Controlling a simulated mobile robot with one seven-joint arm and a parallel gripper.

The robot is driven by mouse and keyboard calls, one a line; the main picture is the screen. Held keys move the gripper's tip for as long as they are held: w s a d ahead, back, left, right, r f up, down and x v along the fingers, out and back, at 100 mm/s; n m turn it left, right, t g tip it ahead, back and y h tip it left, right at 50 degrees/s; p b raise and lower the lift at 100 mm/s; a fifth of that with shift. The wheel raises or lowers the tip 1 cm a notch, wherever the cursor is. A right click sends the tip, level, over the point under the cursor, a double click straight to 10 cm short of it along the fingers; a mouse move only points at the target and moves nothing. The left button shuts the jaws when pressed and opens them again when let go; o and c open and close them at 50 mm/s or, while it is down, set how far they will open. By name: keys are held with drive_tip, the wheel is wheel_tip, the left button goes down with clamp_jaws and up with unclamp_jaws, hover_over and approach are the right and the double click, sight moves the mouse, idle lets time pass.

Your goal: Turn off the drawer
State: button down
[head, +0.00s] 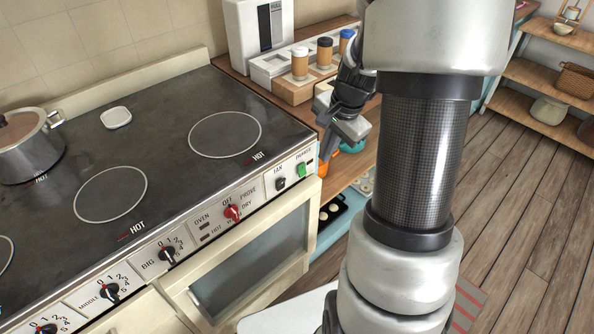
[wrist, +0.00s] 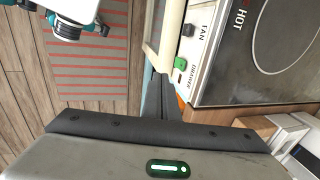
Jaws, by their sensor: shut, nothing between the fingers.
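The green switch labelled DRAWER (head: 301,170) is at the right end of the stove's front control panel. It also shows in the wrist view (wrist: 181,64), lit green, with the black FAN switch (wrist: 188,30) beside it. My gripper (head: 325,160) is shut and empty, just right of the panel's end, with its fingers pointing down. In the wrist view the closed fingertips (wrist: 161,80) appear close to the green switch, below and left of it. I cannot tell if they touch anything; a gap seems to show between them and the switch.
The stove (head: 110,220) has a red oven knob (head: 232,212) and several black knobs along its front. Cups in a wooden holder (head: 295,88) stand on the counter behind my gripper. A pot (head: 28,145) sits at the left. The wooden floor (head: 520,220) at right is open.

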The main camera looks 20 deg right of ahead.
sight(302, 170)
drive_tip(key=shift+w+a+f+b, duration=0.3)
drive_tip(key=shift+w+f, duration=0.7)
drive_tip(key=shift+f, duration=0.8)
drive_tip(key=shift+w+a+f+b, duration=0.1)
drive_tip(key=shift+w+a+f, duration=0.3)
drive_tip(key=shift+w+f, duration=1)
drive_tip(key=shift+w+a+f+b, duration=0.15)
drive_tip(key=shift+w+a+f, duration=0.3)
drive_tip(key=shift+f, duration=1.8)
drive_tip(key=shift+w+d+f, duration=0.1)
drive_tip(key=shift+w, duration=0.05)
drive_tip(key=shift+w+f+b, duration=0.15)
drive_tip(key=shift+f+b, duration=0.2)
drive_tip(key=shift+b, duration=0.15)
drive_tip(key=shift+r+p, duration=0.3)
drive_tip(key=shift+r, duration=0.1)
